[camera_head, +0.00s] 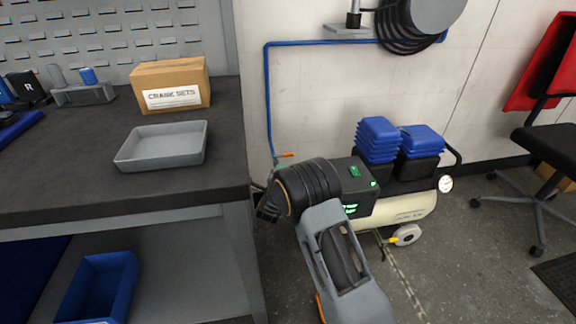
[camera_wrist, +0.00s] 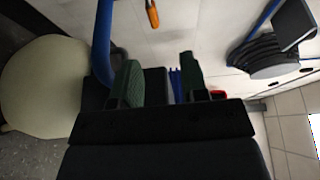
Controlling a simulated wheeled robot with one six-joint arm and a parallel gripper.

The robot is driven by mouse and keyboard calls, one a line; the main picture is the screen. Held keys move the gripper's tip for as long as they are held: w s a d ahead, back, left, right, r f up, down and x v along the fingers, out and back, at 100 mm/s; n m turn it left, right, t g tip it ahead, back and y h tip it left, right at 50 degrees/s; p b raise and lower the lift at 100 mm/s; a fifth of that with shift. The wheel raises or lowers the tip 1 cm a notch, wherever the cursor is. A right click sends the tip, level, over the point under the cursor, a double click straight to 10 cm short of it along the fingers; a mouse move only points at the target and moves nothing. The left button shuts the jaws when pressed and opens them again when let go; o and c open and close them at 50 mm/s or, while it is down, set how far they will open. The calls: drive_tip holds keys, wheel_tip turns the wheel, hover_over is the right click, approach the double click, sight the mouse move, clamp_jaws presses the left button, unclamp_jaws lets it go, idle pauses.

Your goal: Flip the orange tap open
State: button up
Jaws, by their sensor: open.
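The orange tap (camera_head: 287,154) is a small lever at the lower end of the blue pipe (camera_head: 268,100) on the white wall, just right of the workbench. It sticks out sideways to the right in the head view. In the wrist view the orange tap (camera_wrist: 152,13) shows at the top edge, beyond the fingertips and apart from them, with the blue pipe (camera_wrist: 103,45) to its left. My gripper (camera_wrist: 160,64) is open, with nothing between its two dark fingers. In the head view my arm's dark wrist is below the tap, and the fingers are mostly hidden.
The workbench (camera_head: 70,185) stands close on the left, bearing a grey tray (camera_head: 160,162) and a cardboard box (camera_head: 190,72). A hose reel (camera_head: 425,12) hangs above.

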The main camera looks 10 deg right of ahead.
sight(289, 156)
drive_tip(key=b+x, duration=0.1)
drive_tip(key=x, duration=0.3)
drive_tip(key=b+x, duration=0.1)
drive_tip(key=x, duration=0.4)
drive_tip(key=f+b+x, duration=0.1)
drive_tip(key=b+x, duration=0.1)
drive_tip(key=x, duration=0.2)
drive_tip(key=shift+w+d+f, duration=0.1)
drive_tip(key=shift+w+d, duration=0.05)
drive_tip(key=shift+d, duration=0.05)
clamp_jaws()
